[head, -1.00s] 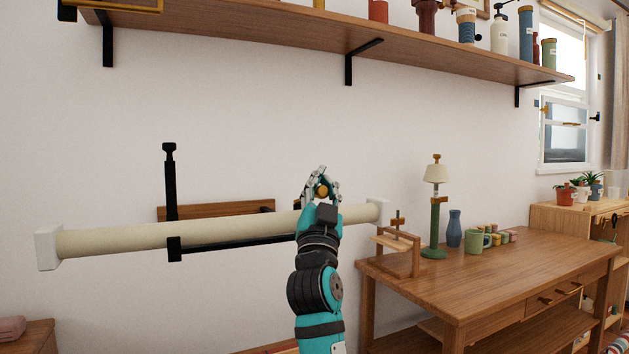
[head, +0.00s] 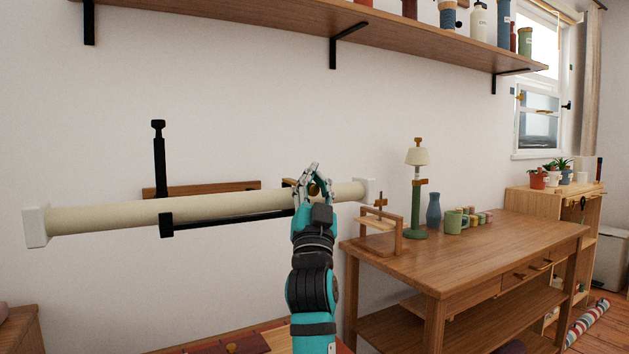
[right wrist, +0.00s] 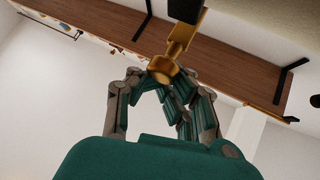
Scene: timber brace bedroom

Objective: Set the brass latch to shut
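The brass latch (right wrist: 180,45) shows in the right wrist view as a brass stem ending in a round knob, just below a dark block. In the head view its knob (head: 317,188) shows between the fingers of my right gripper (head: 311,177), and a small brass part shows just left of them. In the right wrist view, my right gripper (right wrist: 156,88) has its teal-padded fingertips drawn together at the knob; it looks shut on it. The fingers hide part of the latch in the head view. My left gripper is not in view.
A pale roller bar (head: 230,204) with white end blocks runs along the wall by my gripper. A black upright (head: 159,165) stands at its left. A shelf (head: 290,15) hangs above.

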